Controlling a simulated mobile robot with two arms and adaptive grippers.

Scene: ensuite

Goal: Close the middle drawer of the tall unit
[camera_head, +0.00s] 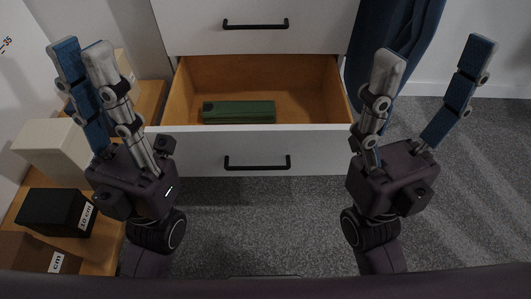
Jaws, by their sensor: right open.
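The tall unit has white fronts with black bar handles. Its middle drawer (300,140) is pulled out, showing a wooden inside with a dark green box (238,112) lying in it. The drawer's handle (257,162) is on its front. My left gripper (82,48) is left of the drawer, turned partly edge-on, its fingers apart and empty. My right gripper (433,58) is at the drawer's right side, its fingers spread wide and empty. One of its fingers is in front of the drawer's right edge in the picture; I cannot tell whether they touch.
A closed upper drawer (255,27) is above. At left, a wooden shelf (105,232) holds a pale box (50,150), a black box (52,212) and a brown box (25,252). Blue cloth (408,40) hangs at right. The grey carpet (270,225) in front is clear.

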